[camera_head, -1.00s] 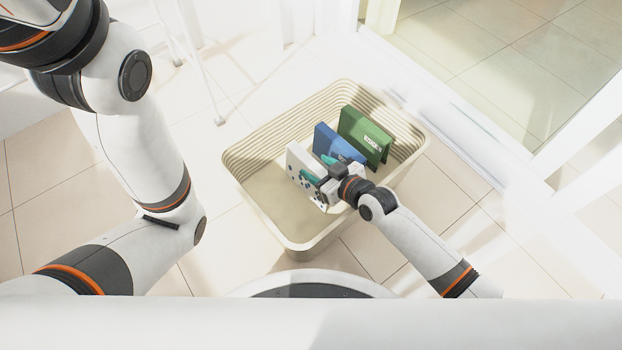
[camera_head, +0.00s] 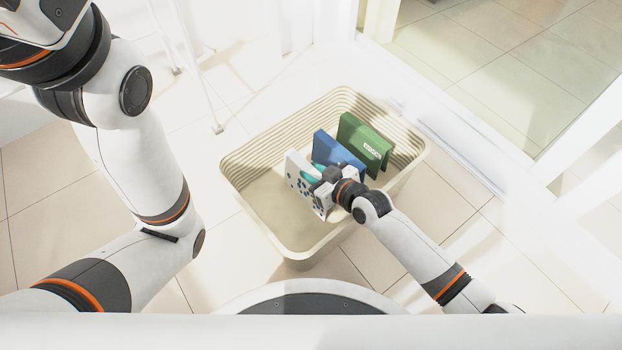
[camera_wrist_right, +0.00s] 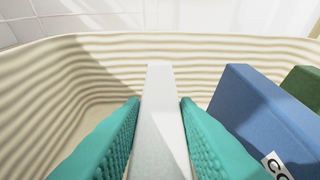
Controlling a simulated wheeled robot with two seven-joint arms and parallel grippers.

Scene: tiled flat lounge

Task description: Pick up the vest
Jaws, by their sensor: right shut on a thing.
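A white, flat, upright item with dark blue spots (camera_head: 298,172) stands in a beige basket (camera_head: 262,240). My right gripper (camera_head: 320,172) is at its top edge. In the right wrist view its teal fingers (camera_wrist_right: 160,125) are on either side of the item's pale edge (camera_wrist_right: 158,110), shut on it. A blue folded item (camera_head: 335,150) and a green folded item (camera_head: 360,140) with white lettering stand upright to the right of it. No item is plainly recognisable as a vest. My left arm shows on the left, but its gripper is out of view.
The basket has ribbed walls and stands on the tiled floor (camera_head: 345,265). Its left part is empty. Thin white legs (camera_head: 210,105) stand behind it at the left. A white frame with glass (camera_head: 545,85) is at the right.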

